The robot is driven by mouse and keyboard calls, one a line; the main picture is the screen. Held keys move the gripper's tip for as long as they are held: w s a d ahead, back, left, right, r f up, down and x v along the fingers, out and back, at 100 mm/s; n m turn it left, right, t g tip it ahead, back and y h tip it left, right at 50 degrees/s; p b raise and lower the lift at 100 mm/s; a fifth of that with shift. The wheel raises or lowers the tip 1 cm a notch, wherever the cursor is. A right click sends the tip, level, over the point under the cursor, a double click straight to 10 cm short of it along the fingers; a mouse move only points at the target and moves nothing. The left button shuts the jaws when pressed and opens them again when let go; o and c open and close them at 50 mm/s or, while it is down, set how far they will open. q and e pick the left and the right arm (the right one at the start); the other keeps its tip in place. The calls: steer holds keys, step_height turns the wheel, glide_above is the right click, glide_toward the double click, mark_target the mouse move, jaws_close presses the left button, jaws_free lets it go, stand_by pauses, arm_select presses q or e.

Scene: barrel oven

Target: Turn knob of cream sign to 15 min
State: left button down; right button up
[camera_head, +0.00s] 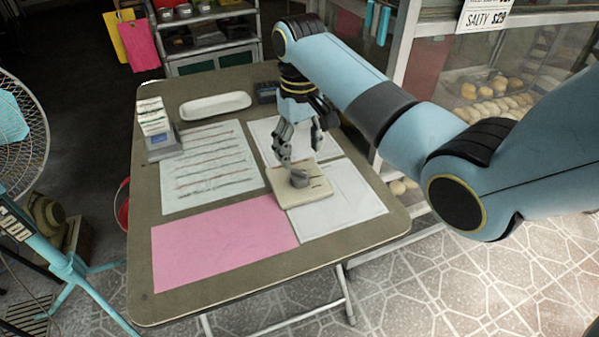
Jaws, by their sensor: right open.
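The cream sign (316,192) is a flat cream plate lying on white paper on the table. A dark grey round knob (299,179) stands up from its middle. Small marks on the plate are too small to read, so the knob's setting cannot be told. My right gripper (300,157) points down just above and behind the knob, its fingers apart with nothing between them. Whether a finger touches the plate's far edge cannot be told. My left gripper is not in view.
The table (200,95) also bears a pink sheet (222,241), a lined sheet (208,165), a white tray (215,106), a small scale with a stack (157,125) and a dark box (267,92). A fan (20,140) stands left; a glass display case (490,85) stands right.

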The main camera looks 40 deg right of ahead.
mark_target(300, 171)
step_height(300, 171, down, 7)
steer(key=shift+f+b, duration=0.15)
steer(key=shift+b, duration=0.4)
steer(key=c, duration=1.2)
steer(key=shift+o, duration=0.2)
